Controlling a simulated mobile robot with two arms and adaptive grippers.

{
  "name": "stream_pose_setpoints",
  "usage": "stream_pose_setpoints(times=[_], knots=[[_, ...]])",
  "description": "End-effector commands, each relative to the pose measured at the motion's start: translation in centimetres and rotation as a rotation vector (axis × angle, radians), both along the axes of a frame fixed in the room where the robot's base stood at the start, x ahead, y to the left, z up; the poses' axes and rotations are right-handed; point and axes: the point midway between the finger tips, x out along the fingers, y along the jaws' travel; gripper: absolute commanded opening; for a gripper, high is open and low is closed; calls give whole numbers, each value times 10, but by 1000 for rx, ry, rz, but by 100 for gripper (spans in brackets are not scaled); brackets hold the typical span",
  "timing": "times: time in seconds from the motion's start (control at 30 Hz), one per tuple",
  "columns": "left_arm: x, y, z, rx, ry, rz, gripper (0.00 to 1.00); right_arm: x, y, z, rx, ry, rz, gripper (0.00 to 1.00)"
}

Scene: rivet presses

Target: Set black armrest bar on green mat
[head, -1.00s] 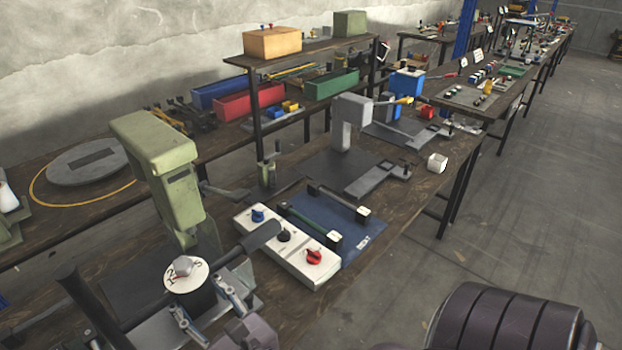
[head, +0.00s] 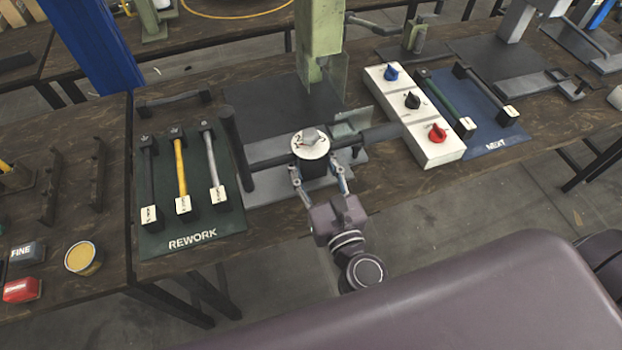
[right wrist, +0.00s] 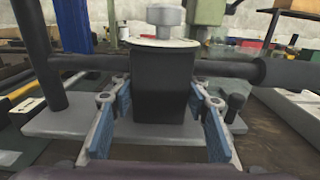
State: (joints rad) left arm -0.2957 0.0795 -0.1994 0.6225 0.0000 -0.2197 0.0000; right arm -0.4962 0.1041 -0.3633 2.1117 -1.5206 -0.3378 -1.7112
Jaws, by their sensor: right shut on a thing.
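The dark green mat (head: 212,222), marked REWORK, lies on the bench at left in the head view. A black bar (head: 149,183), a yellow bar (head: 180,172) and a light grey bar (head: 213,165) lie side by side on it. Another black bar (head: 504,95) lies on the blue mat (head: 494,139) marked NEXT, beside a green bar (head: 444,99). My right gripper (head: 319,175) is shut on the black block (right wrist: 164,88) under a white dial with a grey knob, on the press fixture. My left gripper is out of view.
A white control box (head: 429,148) with blue, black and red knobs stands between the fixture and blue mat. A dark bar (head: 172,98) lies behind the green mat. An upright dark post (head: 234,148) stands at the mat's right. A yellow tin (head: 83,258) is at far left.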

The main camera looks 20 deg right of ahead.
Motion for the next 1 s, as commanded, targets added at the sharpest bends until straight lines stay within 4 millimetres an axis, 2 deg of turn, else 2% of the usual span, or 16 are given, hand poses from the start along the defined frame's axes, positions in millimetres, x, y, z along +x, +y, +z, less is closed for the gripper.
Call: stream_pose_setpoints(times=[0.13, 0.3, 0.37, 0.83, 0.87, 1.0], knots=[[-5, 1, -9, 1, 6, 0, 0, 0, 0, -10, -1, -4, 0, 4], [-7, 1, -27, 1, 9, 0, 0, 0, 0, -38, -4, -2, 1, 4], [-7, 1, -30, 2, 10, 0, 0, 0, 0, -43, -2, -3, 1, 4], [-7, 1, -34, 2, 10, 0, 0, 0, 0, -50, 0, -4, 0, 4], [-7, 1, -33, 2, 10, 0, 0, 0, 0, -49, 0, -1, 0, 46], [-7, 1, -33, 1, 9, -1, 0, 0, 0, -49, 0, -1, 0, 60]])
